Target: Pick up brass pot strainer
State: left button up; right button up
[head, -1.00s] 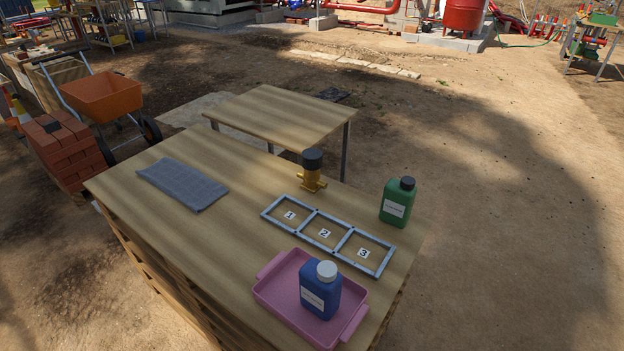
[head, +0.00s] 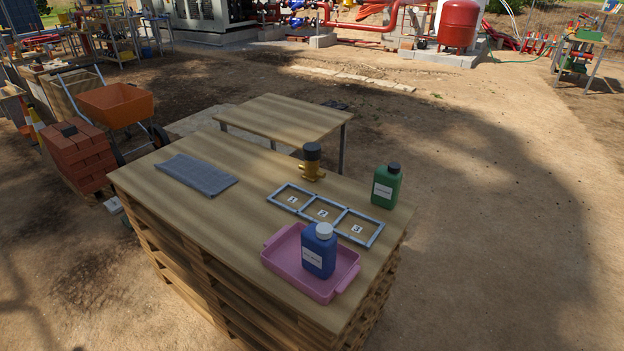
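The brass pot strainer (head: 312,165) stands upright near the far edge of the wooden pallet-stack table (head: 222,232). It has a brass body with a black top. It is behind the grey frame with three numbered compartments (head: 325,213), outside it. Neither of my grippers shows in the head view.
A pink tray (head: 279,254) holds a blue bottle (head: 319,251) at the near right. A green bottle (head: 386,187) stands at the right edge. A grey cloth (head: 195,175) lies at the left. A lower wooden table (head: 283,118) stands behind. Open ground lies to the right.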

aim_at(312, 173)
jog(key=k+z, duration=0.1)
jog(key=z, duration=1.8)
jog(key=i+z, duration=0.1)
jog(key=i, duration=0.45)
jog(key=i+u, duration=0.15)
jog(key=i, duration=0.3)
jog(key=i+l+u, duration=0.1)
jog(key=i, duration=0.35)
jog(key=i+l+u, duration=0.15)
jog(key=i, duration=0.25)
jog(key=i+u, duration=0.25)
jog(key=i, duration=0.4)
jog(key=i+u, duration=0.25)
jog(key=i, duration=0.45)
jog(key=i+u, duration=0.35)
jog(key=i, duration=0.25)
jog(key=i+l+u, duration=0.25)
jog(key=i+u, duration=0.15)
jog(key=i, duration=0.15)
jog(key=i+j+u, duration=0.1)
jog(key=i+u, duration=0.15)
jog(key=u, duration=0.2)
jog(key=i+u, duration=0.25)
jog(key=u, duration=0.15)
jog(key=i+l+u, duration=0.1)
jog(key=i+u, duration=0.15)
jog(key=u, duration=0.2)
jog(key=i+j+u, duration=0.1)
jog(key=i+u, duration=0.85)
jog(key=k, duration=0.1)
